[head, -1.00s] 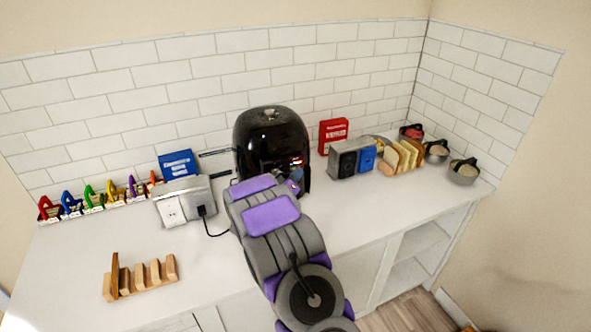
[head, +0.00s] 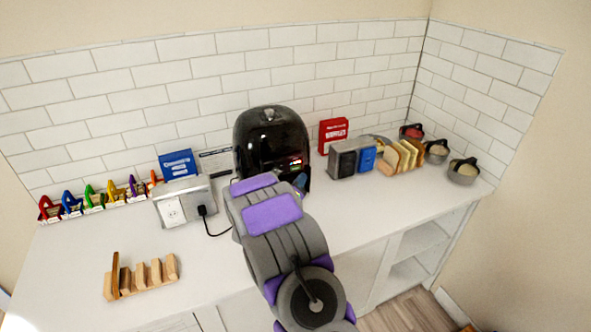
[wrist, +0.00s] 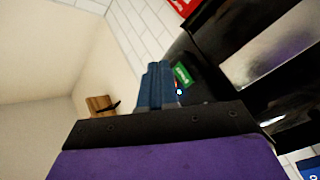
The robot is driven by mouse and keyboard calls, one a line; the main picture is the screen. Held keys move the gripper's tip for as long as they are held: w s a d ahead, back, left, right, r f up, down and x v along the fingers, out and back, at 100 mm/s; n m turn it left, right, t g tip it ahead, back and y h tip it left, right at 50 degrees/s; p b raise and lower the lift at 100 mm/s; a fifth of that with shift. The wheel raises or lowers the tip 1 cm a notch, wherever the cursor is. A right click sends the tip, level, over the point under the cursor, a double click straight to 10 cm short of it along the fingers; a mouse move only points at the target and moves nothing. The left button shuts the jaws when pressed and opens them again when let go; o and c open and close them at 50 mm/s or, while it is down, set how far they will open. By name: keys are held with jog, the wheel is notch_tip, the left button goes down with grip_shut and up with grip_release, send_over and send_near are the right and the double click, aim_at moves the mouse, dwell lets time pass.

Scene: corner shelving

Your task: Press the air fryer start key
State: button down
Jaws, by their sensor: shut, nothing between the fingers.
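The black air fryer (head: 270,135) stands upright on the counter against the tiled wall. Its glossy front also shows in the wrist view (wrist: 270,55). A green key (wrist: 181,75) with lettering too small to read is on its dark panel, with small red and white marks just below. My gripper (wrist: 157,72) is shut and empty, its blue-grey fingertips close beside the green key. I cannot tell whether they touch the panel. In the head view my gripper (head: 301,181) is at the fryer's lower right front, partly hidden by my arm.
A grey outlet box (head: 184,202) with a plugged-in cord is left of the fryer. A red box (head: 333,135), a grey and blue appliance (head: 350,159) and bread slices (head: 403,156) are to the right. A wooden rack (head: 142,276) lies front left. The front counter is mostly clear.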

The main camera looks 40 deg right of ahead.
jog(key=shift+s+a, duration=0.25)
jog(key=shift+s, duration=0.5)
jog(key=shift+s+a, duration=0.2)
jog(key=shift+s, duration=0.5)
jog(key=shift+d, duration=0.1)
